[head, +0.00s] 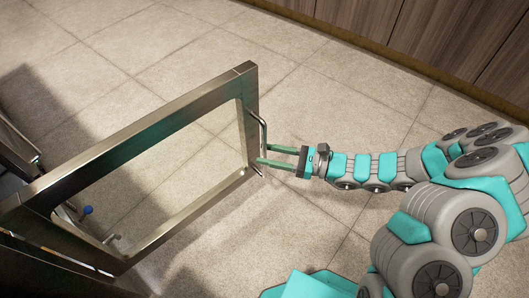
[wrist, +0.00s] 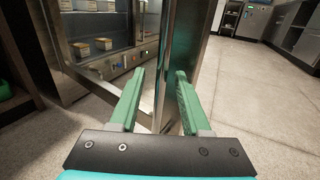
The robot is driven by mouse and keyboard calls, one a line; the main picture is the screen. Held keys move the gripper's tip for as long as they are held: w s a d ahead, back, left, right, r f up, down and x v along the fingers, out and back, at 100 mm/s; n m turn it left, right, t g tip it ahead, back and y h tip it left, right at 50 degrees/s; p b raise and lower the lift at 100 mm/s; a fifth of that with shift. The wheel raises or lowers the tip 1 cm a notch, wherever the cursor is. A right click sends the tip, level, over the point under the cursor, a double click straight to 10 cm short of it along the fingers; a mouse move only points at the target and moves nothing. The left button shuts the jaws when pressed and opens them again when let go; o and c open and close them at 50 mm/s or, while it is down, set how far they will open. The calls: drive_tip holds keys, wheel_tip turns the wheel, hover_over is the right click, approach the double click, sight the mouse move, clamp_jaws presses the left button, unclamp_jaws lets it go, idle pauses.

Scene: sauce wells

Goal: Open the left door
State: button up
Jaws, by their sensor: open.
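The door (head: 150,130) is a metal frame around a clear pane. In the head view it stands swung out over the floor from the dark unit at the lower left. Its thin bar handle (head: 264,130) is on the right-hand upright. My gripper (head: 263,155) is open at this handle, with its green fingers reaching in from the right. In the wrist view the open fingers (wrist: 161,72) point at the metal upright of the door (wrist: 185,45). I cannot tell whether a finger touches the handle.
In the wrist view, shelves with several small containers (wrist: 103,44) show at the left. The tiled floor (head: 330,90) around the door is clear. Wood-panelled fronts (head: 430,35) run along the upper right of the head view.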

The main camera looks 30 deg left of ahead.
drive_tip(key=v, duration=0.6)
drive_tip(key=shift+d+p, duration=0.25)
drive_tip(key=shift+p, duration=0.15)
drive_tip(key=s+d+r+n+g+h+p, duration=0.2)
drive_tip(key=s+d+r+n+h, duration=0.15)
drive_tip(key=s+r+n, duration=0.3)
drive_tip(key=s+d+r+n+g+h+p, duration=0.25)
drive_tip(key=s+r+n+h, duration=0.2)
drive_tip(key=r, duration=0.35)
drive_tip(key=s+d+r+n+t+h+p, duration=0.1)
drive_tip(key=s+d+r+t+h, duration=0.1)
drive_tip(key=d, duration=0.5)
drive_tip(key=s+d+r+n+t+h+p, duration=0.1)
drive_tip(key=s+d+r+t+h+p, duration=0.1)
drive_tip(key=d, duration=0.6)
drive_tip(key=s+d+r+n+t+h+p, duration=0.2)
drive_tip(key=s+d+r+t+h, duration=0.1)
drive_tip(key=d, duration=0.5)
wheel_tip(320, 180, up, 3)
drive_tip(key=shift+s+d+f+h, duration=0.1)
drive_tip(key=shift+s+d+h, duration=0.15)
drive_tip(key=shift+s+h, duration=0.75)
drive_tip(key=shift+w+a, duration=0.1)
drive_tip(key=shift+w, duration=0.1)
